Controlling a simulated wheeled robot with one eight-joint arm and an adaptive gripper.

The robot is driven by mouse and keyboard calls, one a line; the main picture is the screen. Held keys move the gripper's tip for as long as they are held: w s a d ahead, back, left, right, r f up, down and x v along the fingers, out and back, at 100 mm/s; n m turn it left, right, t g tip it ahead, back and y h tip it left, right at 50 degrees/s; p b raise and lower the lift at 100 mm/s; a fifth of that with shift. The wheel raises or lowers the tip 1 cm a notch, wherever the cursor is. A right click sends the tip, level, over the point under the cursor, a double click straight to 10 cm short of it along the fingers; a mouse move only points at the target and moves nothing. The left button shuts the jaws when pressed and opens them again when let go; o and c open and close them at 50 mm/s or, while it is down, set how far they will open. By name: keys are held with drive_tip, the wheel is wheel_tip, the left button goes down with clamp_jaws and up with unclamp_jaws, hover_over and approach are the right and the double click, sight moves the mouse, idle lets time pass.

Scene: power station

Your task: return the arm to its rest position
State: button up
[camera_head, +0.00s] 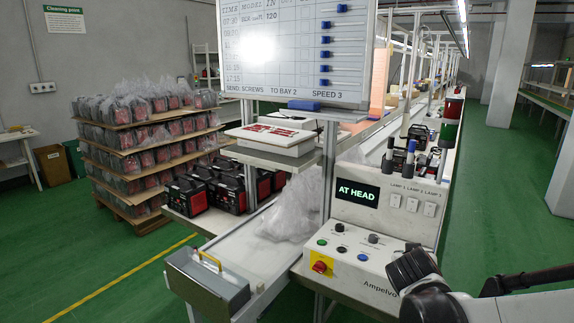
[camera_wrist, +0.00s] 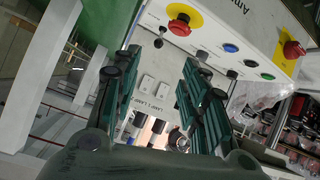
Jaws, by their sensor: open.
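My arm (camera_head: 437,290) shows at the lower right in the head view, its dark joints in front of the control panel's right end. In the wrist view my gripper (camera_wrist: 160,62) is open, its two green fingers apart with nothing held between them. Beyond the fingers is the control panel (camera_wrist: 215,22), seen upside down, with a red knob on yellow (camera_wrist: 180,22), a blue button (camera_wrist: 230,48) and lamp switches (camera_wrist: 150,84). The same panel (camera_head: 345,285) shows in the head view, below a screen reading AT HEAD (camera_head: 357,192). I cannot tell whether the arm touches the panel.
A whiteboard (camera_head: 290,45) stands above the bench. A conveyor (camera_head: 250,250) with a clear plastic bag (camera_head: 291,208) and a grey box (camera_head: 207,283) lies at left. Stacked wrapped goods (camera_head: 150,150) stand on a pallet. The green floor (camera_head: 500,235) at right is open.

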drive_tip(key=s+a+n+g+y, duration=0.1)
drive_tip(key=s+a+y, duration=0.2)
drive_tip(key=s, duration=0.8)
drive_tip(key=s+a+r+n+g+y, duration=0.1)
drive_tip(key=s+a+n+g+y, duration=0.1)
drive_tip(key=s+a, duration=0.6)
drive_tip(key=s, duration=0.3)
drive_tip(key=shift+r+y, duration=0.25)
drive_tip(key=shift+y, duration=0.15)
drive_tip(key=shift+s+a, duration=0.1)
